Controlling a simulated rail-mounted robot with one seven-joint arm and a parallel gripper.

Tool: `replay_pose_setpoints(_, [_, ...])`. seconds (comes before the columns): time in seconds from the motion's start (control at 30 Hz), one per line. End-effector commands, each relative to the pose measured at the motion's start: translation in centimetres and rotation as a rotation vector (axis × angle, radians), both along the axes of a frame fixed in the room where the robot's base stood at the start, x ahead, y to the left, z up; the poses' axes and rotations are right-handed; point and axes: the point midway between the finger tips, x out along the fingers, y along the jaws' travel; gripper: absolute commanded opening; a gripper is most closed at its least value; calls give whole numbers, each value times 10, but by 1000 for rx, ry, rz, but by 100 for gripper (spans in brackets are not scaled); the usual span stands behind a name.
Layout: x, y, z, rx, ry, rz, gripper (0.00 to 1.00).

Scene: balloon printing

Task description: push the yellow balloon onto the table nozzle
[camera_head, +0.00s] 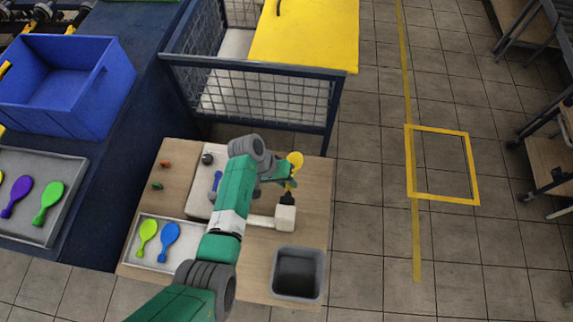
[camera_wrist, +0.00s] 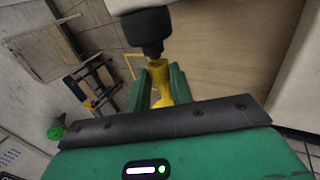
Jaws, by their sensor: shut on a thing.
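The yellow balloon (camera_head: 295,160) is in my gripper (camera_head: 289,180), above the right side of the small wooden table. The table nozzle (camera_head: 287,198) is a black tip on a white block, just below the gripper. In the wrist view, the green fingers of my gripper (camera_wrist: 158,88) are shut on the neck of the yellow balloon (camera_wrist: 158,68). The balloon's flared mouth is lined up with the black nozzle (camera_wrist: 148,32) and appears to meet its tip. I cannot tell whether the mouth is around the nozzle or only against it.
A grey bin (camera_head: 298,274) stands at the table's front right. A tray (camera_head: 146,263) with a green and a blue balloon lies at the front left. The wooden table (camera_head: 180,184) also holds small red and green pieces. A mesh-sided frame (camera_head: 262,95) stands behind.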

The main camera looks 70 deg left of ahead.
Motion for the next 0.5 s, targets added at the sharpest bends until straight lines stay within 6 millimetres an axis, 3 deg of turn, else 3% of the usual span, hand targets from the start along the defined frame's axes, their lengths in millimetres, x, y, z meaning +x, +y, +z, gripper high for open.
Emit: replay_pose_setpoints(0.5, [-2, -4, 1, 0, 0, 0, 10])
